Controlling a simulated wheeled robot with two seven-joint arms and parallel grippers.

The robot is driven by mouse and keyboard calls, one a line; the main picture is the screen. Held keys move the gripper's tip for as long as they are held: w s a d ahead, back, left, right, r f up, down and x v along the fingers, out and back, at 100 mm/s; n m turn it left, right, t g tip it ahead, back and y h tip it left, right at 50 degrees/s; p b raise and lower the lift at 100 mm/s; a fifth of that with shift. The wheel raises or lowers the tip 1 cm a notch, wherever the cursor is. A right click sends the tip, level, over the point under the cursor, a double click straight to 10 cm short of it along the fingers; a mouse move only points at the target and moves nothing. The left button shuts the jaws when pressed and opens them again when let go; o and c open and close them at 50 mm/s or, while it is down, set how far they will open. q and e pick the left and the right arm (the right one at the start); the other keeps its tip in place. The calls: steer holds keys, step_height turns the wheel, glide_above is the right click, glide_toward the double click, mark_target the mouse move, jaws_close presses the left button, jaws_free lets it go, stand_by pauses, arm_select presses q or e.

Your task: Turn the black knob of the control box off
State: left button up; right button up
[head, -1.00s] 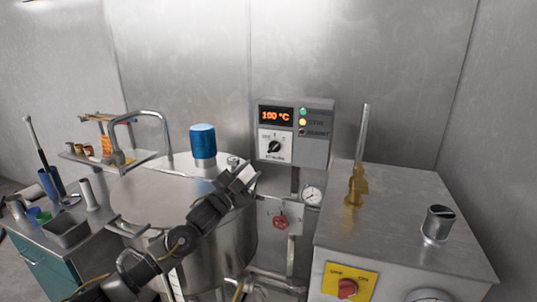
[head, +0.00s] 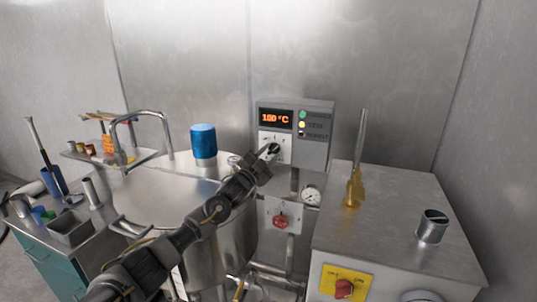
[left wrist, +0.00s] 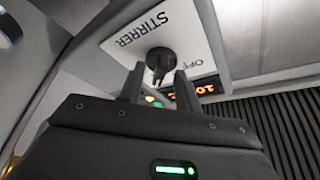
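The grey control box (head: 312,152) is on the back wall, with a lit orange display reading about 100 °C. Its white panel (head: 265,137) carries the black knob (head: 274,148), partly hidden in the head view by my left gripper (head: 268,154). In the left wrist view, the knob (left wrist: 160,62) sits on the panel marked STIRRER and OFF. My left gripper (left wrist: 158,82) is open, its two fingers apart on either side of the knob's near end. I cannot tell whether they touch it. My right gripper is not in view.
A steel cabinet (head: 395,205) with a yellow switch plate stands at right.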

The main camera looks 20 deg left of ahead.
arm_select(q)
jaws_close()
